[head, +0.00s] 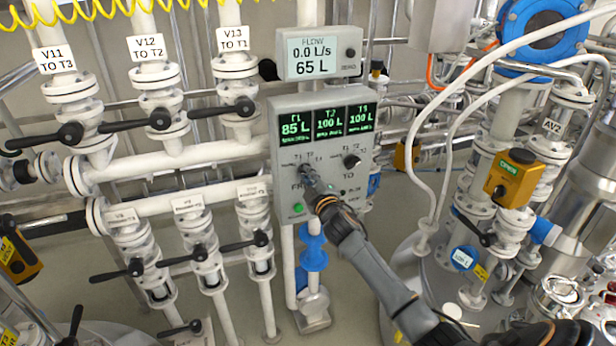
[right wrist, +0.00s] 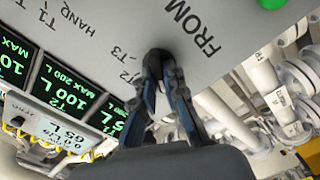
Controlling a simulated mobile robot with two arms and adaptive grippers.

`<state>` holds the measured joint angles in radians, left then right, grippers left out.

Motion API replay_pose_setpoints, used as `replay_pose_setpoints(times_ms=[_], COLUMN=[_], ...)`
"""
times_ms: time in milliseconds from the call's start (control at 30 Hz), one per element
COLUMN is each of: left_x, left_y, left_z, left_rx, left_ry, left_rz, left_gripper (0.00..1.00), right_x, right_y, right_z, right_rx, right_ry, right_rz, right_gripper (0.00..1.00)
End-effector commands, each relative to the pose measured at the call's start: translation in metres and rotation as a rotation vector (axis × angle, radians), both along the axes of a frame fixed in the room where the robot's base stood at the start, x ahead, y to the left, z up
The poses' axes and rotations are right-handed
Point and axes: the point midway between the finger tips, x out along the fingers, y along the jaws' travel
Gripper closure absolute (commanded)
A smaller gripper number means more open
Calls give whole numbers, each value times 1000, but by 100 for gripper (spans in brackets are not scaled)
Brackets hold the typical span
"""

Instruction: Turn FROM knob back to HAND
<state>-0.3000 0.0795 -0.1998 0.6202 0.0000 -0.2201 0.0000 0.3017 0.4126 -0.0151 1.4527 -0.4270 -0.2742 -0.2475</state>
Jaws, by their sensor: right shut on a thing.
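The grey control panel (head: 285,160) carries the FROM knob, with labels T1, T2, T3 and HAND around it. My right gripper (head: 308,176) reaches it from the lower right and is shut on the FROM knob. The right wrist view shows the two fingers (right wrist: 160,62) closed around the dark knob, between the word FROM and the T2 and T3 labels. The fingers cover the knob, so I cannot tell its pointer's direction. The TO knob (head: 351,161) is free, to the right. My left gripper is not in view.
Tank screens (head: 328,122) read 85 L, 100 L and 100 L. The flow display (head: 312,56) above reads 0.0 L/s and 65 L. A green button (head: 298,208) sits low on the panel. White pipes with black-handled valves (head: 240,108) crowd the left.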

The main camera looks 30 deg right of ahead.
Motion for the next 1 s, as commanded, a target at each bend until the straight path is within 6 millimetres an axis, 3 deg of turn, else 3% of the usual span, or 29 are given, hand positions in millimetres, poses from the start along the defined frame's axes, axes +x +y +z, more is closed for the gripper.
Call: replay_pose_setpoints(times_ms=[267, 300, 400, 767, 1000], left_x=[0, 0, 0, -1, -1], left_y=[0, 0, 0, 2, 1], left_z=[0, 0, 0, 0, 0], left_rx=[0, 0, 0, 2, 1], left_ry=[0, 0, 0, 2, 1], left_rz=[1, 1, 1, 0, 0], left_gripper=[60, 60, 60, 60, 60], right_x=[0, 0, 0, -3, -35], right_y=[0, 0, 0, 1, 9], right_z=[-1, -1, -1, 0, -2], right_rx=[-5, -5, -4, -2, -2], right_ry=[2, 2, 2, 0, 3], right_rz=[0, 0, 0, 0, 1], right_gripper=[100, 83, 66, 66, 66])
